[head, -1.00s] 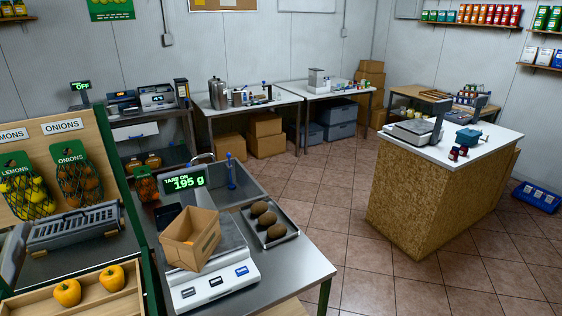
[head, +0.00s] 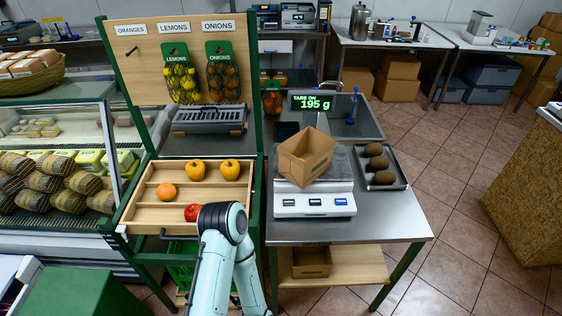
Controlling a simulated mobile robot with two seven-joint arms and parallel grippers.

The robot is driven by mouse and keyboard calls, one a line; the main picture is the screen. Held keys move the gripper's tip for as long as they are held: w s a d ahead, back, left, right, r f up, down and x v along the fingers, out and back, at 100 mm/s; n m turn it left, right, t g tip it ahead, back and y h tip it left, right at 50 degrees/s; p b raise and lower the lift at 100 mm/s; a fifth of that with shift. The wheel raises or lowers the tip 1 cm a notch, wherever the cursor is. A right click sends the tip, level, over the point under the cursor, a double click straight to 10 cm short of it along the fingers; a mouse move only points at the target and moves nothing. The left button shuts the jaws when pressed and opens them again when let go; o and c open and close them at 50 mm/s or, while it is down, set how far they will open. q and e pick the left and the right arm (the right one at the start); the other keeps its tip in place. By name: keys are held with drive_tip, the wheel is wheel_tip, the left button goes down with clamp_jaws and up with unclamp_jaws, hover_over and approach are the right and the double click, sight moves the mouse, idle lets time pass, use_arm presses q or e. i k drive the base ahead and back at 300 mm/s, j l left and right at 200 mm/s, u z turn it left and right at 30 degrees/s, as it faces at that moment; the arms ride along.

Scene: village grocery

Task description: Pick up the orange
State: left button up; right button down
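An orange (head: 166,192) lies at the left of a shallow wooden tray (head: 145,214) on the produce stand. A red apple (head: 192,212) is to its right, near the front, partly covered by my arm. Two yellow peppers (head: 197,169) lie toward the back of the tray. A pale blue arm link of mine with a dark joint reaches up in front of the tray, right of the orange and apart from it. Neither gripper shows in the head view.
Right of the stand, an open cardboard box (head: 306,158) sits tilted on a scale (head: 314,204); the display (head: 315,102) reads 195 g. A metal tray (head: 391,182) holds brown fruit. A chilled display case (head: 62,215) stands at left.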

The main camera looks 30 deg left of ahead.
sight(166, 191)
drive_tip(key=u, duration=2.05)
drive_tip(key=z, duration=1.25)
drive_tip(key=k+j+z, duration=0.15)
drive_tip(key=j, duration=0.3)
drive_tip(key=j+z, duration=0.15)
drive_tip(key=j, duration=0.35)
